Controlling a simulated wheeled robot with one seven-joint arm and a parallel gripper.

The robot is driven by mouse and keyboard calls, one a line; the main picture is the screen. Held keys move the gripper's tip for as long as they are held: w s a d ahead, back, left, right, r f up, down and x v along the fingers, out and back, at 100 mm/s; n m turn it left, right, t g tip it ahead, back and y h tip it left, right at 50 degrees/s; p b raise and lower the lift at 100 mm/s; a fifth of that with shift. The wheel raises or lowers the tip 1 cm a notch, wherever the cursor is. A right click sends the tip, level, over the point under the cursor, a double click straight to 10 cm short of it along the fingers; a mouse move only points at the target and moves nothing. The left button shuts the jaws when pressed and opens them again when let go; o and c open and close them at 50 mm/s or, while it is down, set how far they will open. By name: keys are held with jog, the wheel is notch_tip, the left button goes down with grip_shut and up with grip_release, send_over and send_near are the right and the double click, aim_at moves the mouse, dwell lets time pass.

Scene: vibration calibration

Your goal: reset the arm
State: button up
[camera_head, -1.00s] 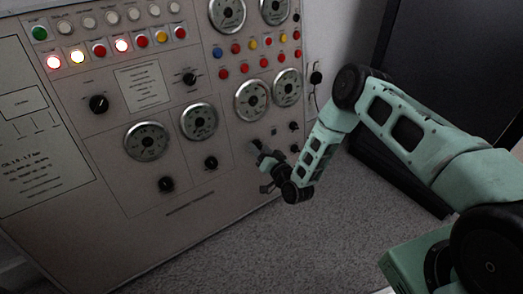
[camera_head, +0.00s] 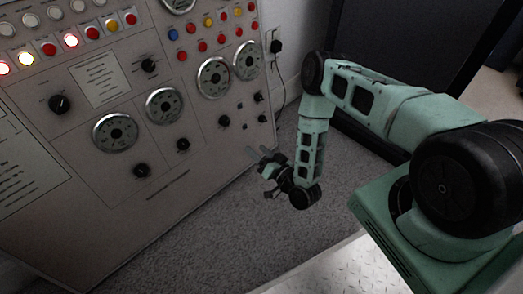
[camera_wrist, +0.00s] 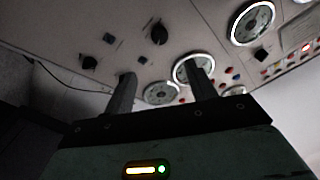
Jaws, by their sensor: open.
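My gripper (camera_head: 259,158) is in front of the lower right part of the control panel (camera_head: 190,205), at the end of my green arm. Its two fingers are apart with nothing between them. In the wrist view my gripper (camera_wrist: 163,82) also shows open, with the panel's knobs and round gauges beyond the fingers. In the head view the fingers appear close to the panel face, but I cannot tell the exact gap. My forearm hangs down from the elbow, and the upper arm runs back to the right.
The panel carries gauges (camera_head: 115,132), black knobs (camera_head: 60,104) and rows of lit and unlit buttons (camera_head: 71,41). A wall outlet with a black plug (camera_head: 275,46) is right of it. A dark cabinet (camera_head: 400,45) stands behind my arm. Grey carpet (camera_head: 225,225) is clear below.

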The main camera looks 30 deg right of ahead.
jog(key=shift+s+d, duration=0.15)
jog(key=shift+s, duration=0.45)
jog(key=w+a+r+n+g+y, duration=0.2)
jog(key=w+a+r+n+g, duration=0.45)
jog(key=a+r, duration=0.45)
jog(key=s+a+r+n+g+h, duration=0.35)
jog(key=s+r+g, duration=0.45)
jog(key=s+r, duration=0.75)
jog(key=s+d+r+n+g+h, duration=0.15)
jog(key=s+r, duration=0.25)
jog(key=s, duration=0.4)
jog(key=s+d+r+g+h, duration=0.15)
jog(key=s+r, duration=0.25)
jog(key=s, duration=0.4)
notch_tip(320, 180, up, 37)
jog(key=p, duration=3.7)
jog(key=shift+d+f, duration=0.15)
jog(key=shift+d, duration=0.25)
